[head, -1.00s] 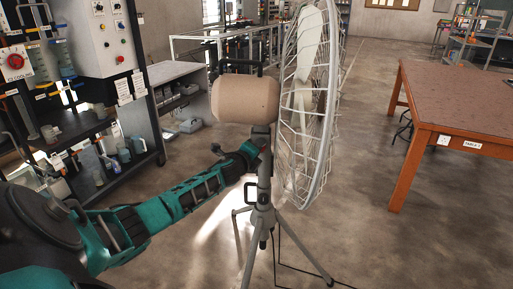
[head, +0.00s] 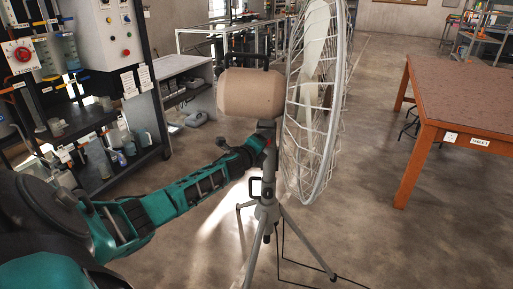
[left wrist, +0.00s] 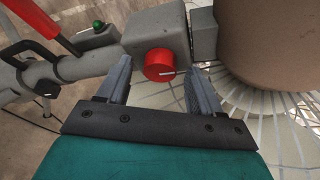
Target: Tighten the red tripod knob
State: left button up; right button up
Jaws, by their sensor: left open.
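The red knob (left wrist: 159,65) sits on a grey block on the stand of a large caged fan (head: 318,100). In the left wrist view it has a pale line across its face. My left gripper (left wrist: 158,78) is open, with one finger on each side of the knob; I cannot tell whether they touch it. In the head view my left arm reaches in from the left to the fan's stand (head: 268,190), and its fingers are too small to make out. My right gripper is not in view.
The fan's tan motor housing (left wrist: 270,40) is close to the right finger. A red lever (left wrist: 38,18) and a green ball (left wrist: 98,25) are at upper left. Tripod legs spread on the floor. A brown table (head: 460,95) stands right, shelving (head: 75,130) left.

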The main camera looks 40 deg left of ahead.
pick_arm(q)
jog(key=v, duration=1.2)
jog(key=shift+s+d, duration=0.2)
jog(key=shift+s, duration=0.15)
jog(key=shift+r, duration=0.15)
